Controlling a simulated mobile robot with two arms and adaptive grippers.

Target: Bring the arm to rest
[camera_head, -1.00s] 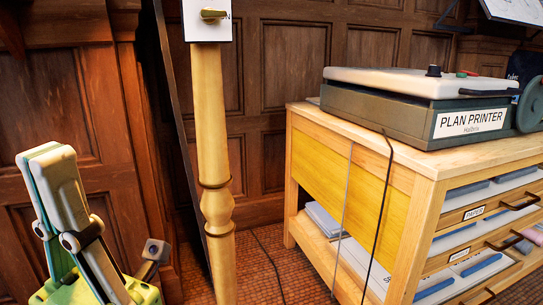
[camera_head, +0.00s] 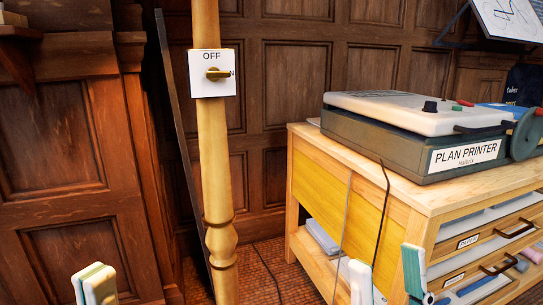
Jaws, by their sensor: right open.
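My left gripper (camera_head: 95,284) shows only its fingertips at the bottom left edge. The tips look close together, but the angle hides whether there is a gap. My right gripper (camera_head: 388,278) is at the bottom edge right of centre, in front of the wooden cabinet. Its two fingers are wide apart with nothing between them. Both arms are out of view below. A white switch plate (camera_head: 225,87) is on the turned wooden post (camera_head: 213,150).
The wooden cabinet (camera_head: 310,158) with paper drawers carries a plan printer (camera_head: 375,142). A cable (camera_head: 384,215) hangs down its side. A drawing board (camera_head: 510,18) is at the upper right. Panelled walls stand behind; the space between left gripper and post looks clear.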

